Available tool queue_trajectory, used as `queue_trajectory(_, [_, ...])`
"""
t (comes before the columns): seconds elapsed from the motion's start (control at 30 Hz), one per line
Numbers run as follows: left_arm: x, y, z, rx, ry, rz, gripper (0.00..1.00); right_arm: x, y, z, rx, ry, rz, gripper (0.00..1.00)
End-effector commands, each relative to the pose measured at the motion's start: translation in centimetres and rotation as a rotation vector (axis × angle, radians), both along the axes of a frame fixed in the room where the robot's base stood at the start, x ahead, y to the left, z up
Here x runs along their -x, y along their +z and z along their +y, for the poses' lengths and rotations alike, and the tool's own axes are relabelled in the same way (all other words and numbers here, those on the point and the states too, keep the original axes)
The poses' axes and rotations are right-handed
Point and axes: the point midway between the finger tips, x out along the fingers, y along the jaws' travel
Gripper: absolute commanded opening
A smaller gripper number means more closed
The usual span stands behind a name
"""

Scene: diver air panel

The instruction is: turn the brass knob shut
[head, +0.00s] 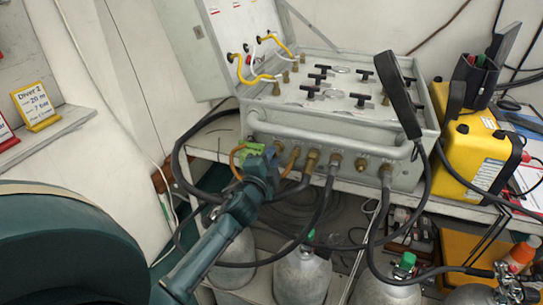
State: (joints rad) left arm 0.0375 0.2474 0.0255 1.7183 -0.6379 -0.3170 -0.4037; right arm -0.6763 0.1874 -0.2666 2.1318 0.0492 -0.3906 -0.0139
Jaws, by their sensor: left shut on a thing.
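The grey air panel case (330,135) stands open on a bench, with a row of brass fittings along its front face. My left arm, dark teal, reaches up from the lower left. My left gripper (264,160) is at the left end of that row, shut on what seems to be the brass knob, which the fingers mostly hide. A bright green piece (251,149) shows just beside the fingers. A brass fitting (312,158) with a hose is close to the right of the gripper. My right gripper is not in view.
Black hoses loop down from the panel front. Grey cylinders (302,275) stand below the bench. A black handset (398,95) leans over the case's right side. A yellow box (475,150) stands at the right. An orange bottle (521,252) is at lower right.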

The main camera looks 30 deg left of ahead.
Motion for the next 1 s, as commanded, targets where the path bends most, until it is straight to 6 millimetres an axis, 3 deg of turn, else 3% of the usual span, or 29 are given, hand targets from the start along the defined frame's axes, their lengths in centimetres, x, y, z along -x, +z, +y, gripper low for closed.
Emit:
queue_trajectory(0.3, [-0.01, 0.02, 0.01, -0.127, 0.000, 0.031, 0.00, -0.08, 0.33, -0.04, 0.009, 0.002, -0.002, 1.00])
queue_trajectory(0.87, [-0.02, 0.00, 0.01, -0.156, 0.001, 0.037, 0.00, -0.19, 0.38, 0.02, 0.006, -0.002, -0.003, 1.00])
queue_trajectory(0.9, [-0.02, 0.01, 0.02, -0.156, 0.001, 0.037, 0.24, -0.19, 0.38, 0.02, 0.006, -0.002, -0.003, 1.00])
queue_trajectory(1.0, [-0.02, 0.01, 0.02, -0.155, 0.001, 0.037, 0.31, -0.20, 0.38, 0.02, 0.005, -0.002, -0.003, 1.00])
